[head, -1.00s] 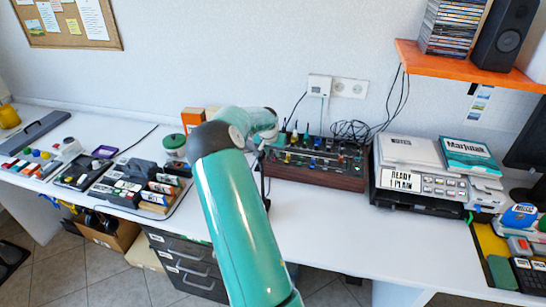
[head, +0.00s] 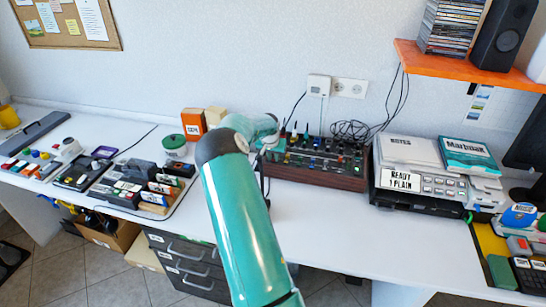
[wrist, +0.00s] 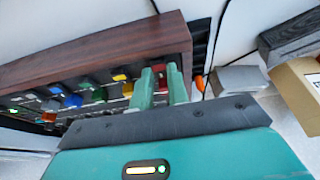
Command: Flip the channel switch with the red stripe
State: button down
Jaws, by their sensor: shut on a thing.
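The channel panel with a dark wooden frame (head: 315,178) stands on the white table against the wall. In the wrist view its frame (wrist: 100,45) crosses the upper left, and several coloured knobs and switches show below it. My gripper (wrist: 161,80) has its two green fingers at the panel's end, close together on a small part with red on it (wrist: 159,70). The fingers hide most of that part, so I cannot tell its position or see a full stripe. In the head view the gripper is mostly hidden by my arm.
A printer-like device (head: 425,185) stands right of the panel. Black cables (head: 350,130) lie behind the panel. The table front right of my arm is clear.

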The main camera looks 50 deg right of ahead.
aim_at(273, 162)
jog(key=shift+w+d+g+y, duration=0.1)
jog(key=shift+d+g+y, duration=0.15)
jog(key=shift+y, duration=0.45)
jog(key=shift+w+d+g+y, duration=0.15)
jog(key=shift+g+y, duration=0.2)
jog(key=shift+y, duration=0.35)
jog(key=c, duration=1.6)
grip_release()
jog(key=shift+c, duration=0.2)
jog(key=shift+r, duration=0.1)
notch_tip(273, 162, up, 14)
jog(key=a, duration=0.1)
jog(key=shift+s+a, duration=0.15)
jog(key=shift+s, duration=0.2)
